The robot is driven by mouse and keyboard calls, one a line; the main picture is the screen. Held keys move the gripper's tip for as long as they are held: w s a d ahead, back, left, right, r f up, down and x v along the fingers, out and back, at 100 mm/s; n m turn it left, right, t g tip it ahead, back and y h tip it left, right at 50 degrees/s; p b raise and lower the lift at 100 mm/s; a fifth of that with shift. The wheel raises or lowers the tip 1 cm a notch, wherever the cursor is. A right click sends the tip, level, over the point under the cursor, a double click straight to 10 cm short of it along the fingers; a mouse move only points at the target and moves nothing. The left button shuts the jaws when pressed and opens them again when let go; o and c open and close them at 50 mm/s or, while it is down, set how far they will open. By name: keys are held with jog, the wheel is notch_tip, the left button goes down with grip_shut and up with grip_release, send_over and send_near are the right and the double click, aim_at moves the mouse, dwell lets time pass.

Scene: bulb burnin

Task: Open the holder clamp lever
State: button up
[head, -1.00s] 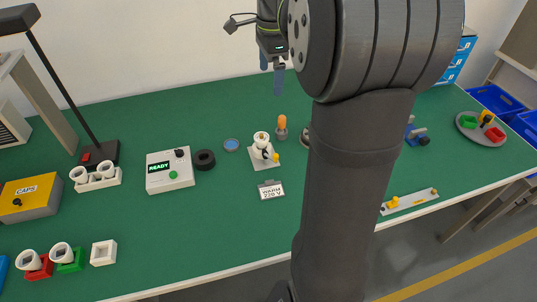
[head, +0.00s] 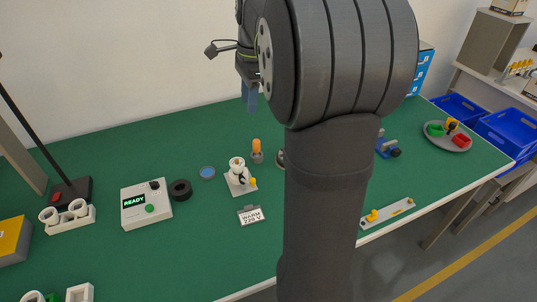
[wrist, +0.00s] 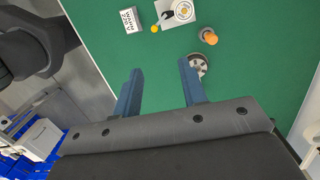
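The holder (head: 235,188) is a white plate with a round white socket on top, left of my arm in the head view. Its clamp lever is black with a yellow knob (head: 253,182). In the wrist view the holder (wrist: 184,8) is cut by the top edge, with the yellow knob (wrist: 155,28) at its lower left. My gripper (wrist: 160,66) is open and empty, its two blue fingers wide apart, clear of the holder. In the head view my gripper (head: 250,97) hangs above and behind the holder, partly hidden by my arm.
An orange-topped piece (head: 257,150) stands just behind the holder. A "WARM 220 V" sign (head: 251,216) lies in front. A black ring (head: 180,190), a blue disc (head: 207,173) and a white READY box (head: 147,205) are to the left. A round metal part (wrist: 198,64) shows near my right finger.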

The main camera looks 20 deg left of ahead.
jog(key=w+d+f+m+g+y, duration=0.1)
jog(key=d+f+m+y, duration=0.2)
jog(key=d+f, duration=0.55)
send_near(253, 179)
jog(key=x, duration=0.8)
jog(key=shift+s+f, duration=0.1)
jog(key=shift+f, duration=0.2)
grip_shut()
